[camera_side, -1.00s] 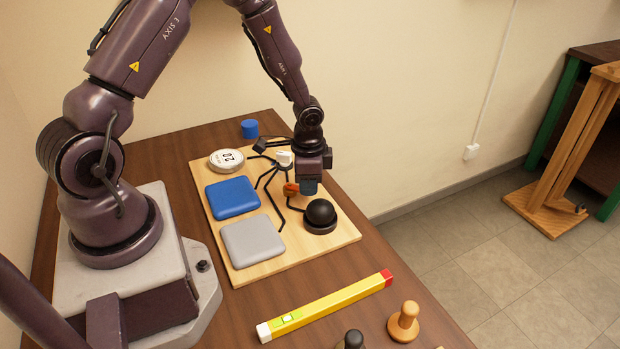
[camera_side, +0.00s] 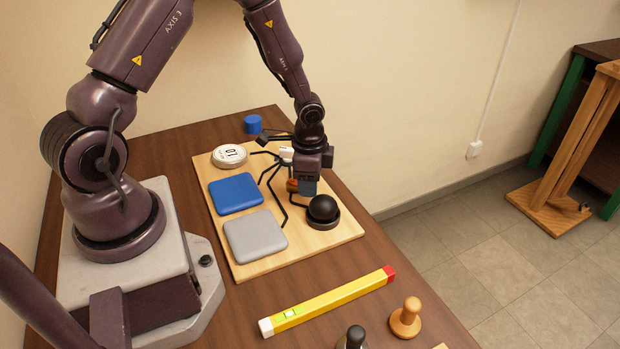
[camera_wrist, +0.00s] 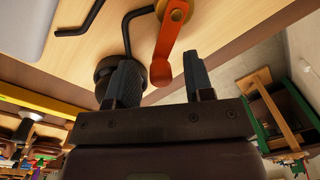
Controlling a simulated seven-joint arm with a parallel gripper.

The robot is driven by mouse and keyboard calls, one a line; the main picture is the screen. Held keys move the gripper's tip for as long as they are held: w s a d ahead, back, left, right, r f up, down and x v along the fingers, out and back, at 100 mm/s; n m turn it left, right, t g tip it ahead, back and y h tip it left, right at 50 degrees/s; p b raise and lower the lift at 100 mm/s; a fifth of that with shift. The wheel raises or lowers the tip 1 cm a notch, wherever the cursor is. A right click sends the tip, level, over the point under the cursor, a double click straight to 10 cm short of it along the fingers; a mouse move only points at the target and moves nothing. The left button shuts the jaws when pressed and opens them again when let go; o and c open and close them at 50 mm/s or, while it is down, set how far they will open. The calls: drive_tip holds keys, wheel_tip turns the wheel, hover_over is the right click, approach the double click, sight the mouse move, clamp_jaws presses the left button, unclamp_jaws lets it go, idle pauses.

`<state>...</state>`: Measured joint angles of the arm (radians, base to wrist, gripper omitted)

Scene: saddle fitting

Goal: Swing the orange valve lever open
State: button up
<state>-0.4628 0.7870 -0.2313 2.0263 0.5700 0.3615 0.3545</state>
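The orange valve lever (camera_wrist: 164,50) hangs from a brass hub (camera_wrist: 178,10) at the top of the wrist view. In the side view, my gripper (camera_side: 308,186) is low over the right part of the wooden board (camera_side: 338,236). A small part of the orange lever (camera_side: 292,186) shows just left of the fingers; the rest is hidden behind them.
A black dome (camera_side: 323,208) stands close in front of my gripper. Thin black rods (camera_side: 272,185) cross the board near the lever. Blue (camera_side: 236,194) and grey (camera_side: 255,238) pads and a round white dial (camera_side: 229,155) lie left. A yellow level (camera_side: 330,300) lies in front.

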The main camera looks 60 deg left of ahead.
wheel_tip(320, 180, up, 13)
drive_tip(key=shift+d, duration=0.25)
idle(0.4)
drive_tip(key=shift+s, duration=0.15)
drive_tip(key=s+d+r+n+t, duration=0.2)
drive_tip(key=s+d+r+n, duration=0.1)
drive_tip(key=s+r, duration=0.4)
drive_tip(key=s+d+r+n+t, duration=0.3)
drive_tip(key=s+d+r, duration=0.3)
drive_tip(key=r, duration=0.5)
drive_tip(key=shift+s+d+n+h, duration=0.2)
drive_tip(key=shift+s+n+h, duration=0.15)
drive_tip(key=shift+s, duration=0.55)
